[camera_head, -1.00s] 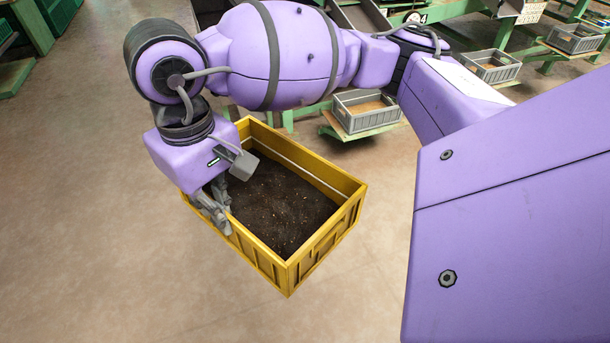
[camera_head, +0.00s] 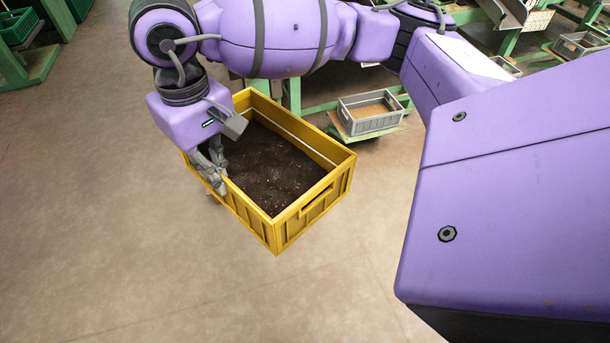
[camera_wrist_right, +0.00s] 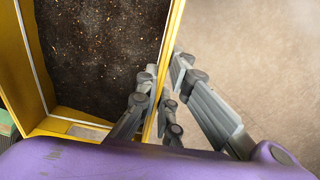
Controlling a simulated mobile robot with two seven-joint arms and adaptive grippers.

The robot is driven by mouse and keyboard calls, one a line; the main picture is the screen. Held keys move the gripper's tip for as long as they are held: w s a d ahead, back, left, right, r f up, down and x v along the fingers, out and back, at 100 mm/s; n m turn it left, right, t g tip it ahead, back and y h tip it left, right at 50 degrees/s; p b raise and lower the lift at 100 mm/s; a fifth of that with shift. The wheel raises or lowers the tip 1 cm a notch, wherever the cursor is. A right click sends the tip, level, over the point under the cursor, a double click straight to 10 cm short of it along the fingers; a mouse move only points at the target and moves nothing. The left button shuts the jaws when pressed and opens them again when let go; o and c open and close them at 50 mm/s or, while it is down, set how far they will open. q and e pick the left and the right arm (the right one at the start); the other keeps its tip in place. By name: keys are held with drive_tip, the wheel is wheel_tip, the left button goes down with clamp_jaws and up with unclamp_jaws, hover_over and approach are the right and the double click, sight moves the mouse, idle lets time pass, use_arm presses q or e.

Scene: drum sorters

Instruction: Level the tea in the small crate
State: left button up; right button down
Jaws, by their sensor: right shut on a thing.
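The yellow crate (camera_head: 290,234) is in the middle of the head view, with dark tea (camera_head: 268,168) flecked with light bits inside. The tea looks fairly even where it shows; its left edge is partly hidden by my arm. My right gripper (camera_head: 217,178) is at the crate's left wall, shut on its rim. In the right wrist view, the gripper (camera_wrist_right: 165,68) has fingers on both sides of the yellow wall (camera_wrist_right: 172,42), one side over the tea (camera_wrist_right: 100,50). I cannot tell if the crate touches the floor. My left gripper is not in view.
A grey crate (camera_head: 370,126) with brown contents sits on a low green stand behind the yellow crate. Another grey crate (camera_head: 580,46) is at the far right. Green bins (camera_head: 18,28) stand at top left. The floor at the left and front is clear.

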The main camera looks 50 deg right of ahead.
drive_tip(key=shift+r, duration=0.1)
idle(0.6)
drive_tip(key=shift+d, duration=0.15)
idle(0.4)
idle(0.3)
